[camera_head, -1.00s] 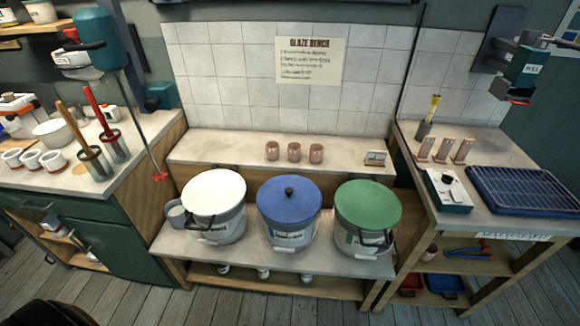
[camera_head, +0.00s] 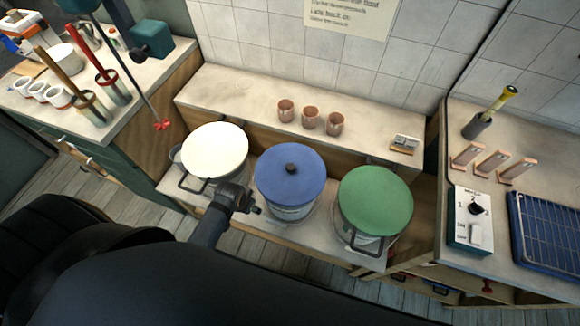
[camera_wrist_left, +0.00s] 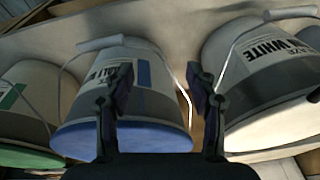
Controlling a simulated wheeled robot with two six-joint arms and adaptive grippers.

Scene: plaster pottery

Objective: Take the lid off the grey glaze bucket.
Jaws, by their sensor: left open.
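Three lidded buckets with greyish bodies stand in a row on the low shelf. Which one the task calls grey I cannot tell. My left gripper (camera_head: 250,202) is at the front left of the blue-lidded bucket, near the gap beside the white-lidded one. The white-lidded bucket (camera_wrist_left: 275,75) is at right. My right gripper is not in view.
Several small clay cups, including one (camera_head: 310,118), stand on the ledge behind the buckets. A stirring rod with a red tip (camera_head: 162,125) hangs at left of the white-lidded bucket. The right bench holds a switch box (camera_head: 472,218) and a blue rack (camera_head: 548,235).

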